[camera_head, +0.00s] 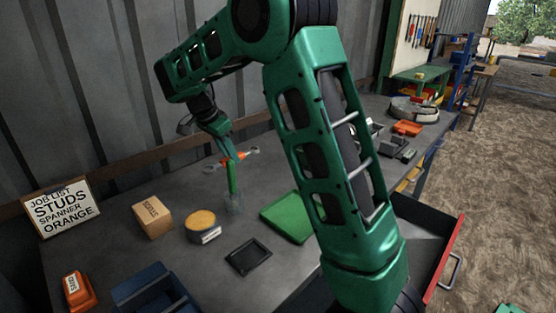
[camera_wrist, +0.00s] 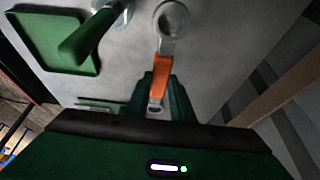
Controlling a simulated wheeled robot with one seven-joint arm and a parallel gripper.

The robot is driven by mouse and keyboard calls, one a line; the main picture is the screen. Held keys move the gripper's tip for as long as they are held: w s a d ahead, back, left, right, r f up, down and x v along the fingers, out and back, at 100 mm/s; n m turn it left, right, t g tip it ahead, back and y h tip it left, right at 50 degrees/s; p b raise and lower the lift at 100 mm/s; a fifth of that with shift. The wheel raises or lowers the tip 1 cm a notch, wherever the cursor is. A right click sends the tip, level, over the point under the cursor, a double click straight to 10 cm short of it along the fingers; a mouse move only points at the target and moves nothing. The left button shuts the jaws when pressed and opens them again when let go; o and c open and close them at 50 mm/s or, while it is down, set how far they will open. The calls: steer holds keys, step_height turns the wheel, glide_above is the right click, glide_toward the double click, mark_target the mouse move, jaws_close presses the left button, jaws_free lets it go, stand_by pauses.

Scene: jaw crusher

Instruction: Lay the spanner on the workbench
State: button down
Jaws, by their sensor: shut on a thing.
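The spanner (camera_head: 240,157) has an orange middle and bare metal ends. It shows in the wrist view (camera_wrist: 162,64), with its larger ring end pointing away from my palm. My gripper (camera_head: 229,150) is shut on the orange part; its green fingers (camera_wrist: 160,88) lie on either side of it in the wrist view. The spanner is over the grey workbench (camera_head: 212,275), near the back wall. The gap between spanner and bench top is hard to judge.
An upright green handle (camera_head: 232,178) with a clear lower part stands close to the spanner. A green tray (camera_head: 287,216), round tin (camera_head: 203,226), cardboard box (camera_head: 152,217), dark flat tray (camera_head: 248,257) and blue bin (camera_head: 150,292) are on the bench. A red-fronted drawer (camera_head: 446,258) is open.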

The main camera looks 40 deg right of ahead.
glide_above(253, 174)
steer(key=a, duration=0.2)
steer(key=f, duration=0.5)
steer(key=shift+s+d+f, duration=0.15)
steer(key=shift+s+f, duration=0.05)
steer(key=shift+f, duration=0.15)
steer(key=shift+d+f, duration=0.1)
steer(key=shift+f, duration=1.95)
steer(key=shift+f, duration=0.1)
steer(key=c, duration=1.6)
jaws_free()
steer(key=shift+o, duration=0.2)
steer(key=v, duration=1.2)
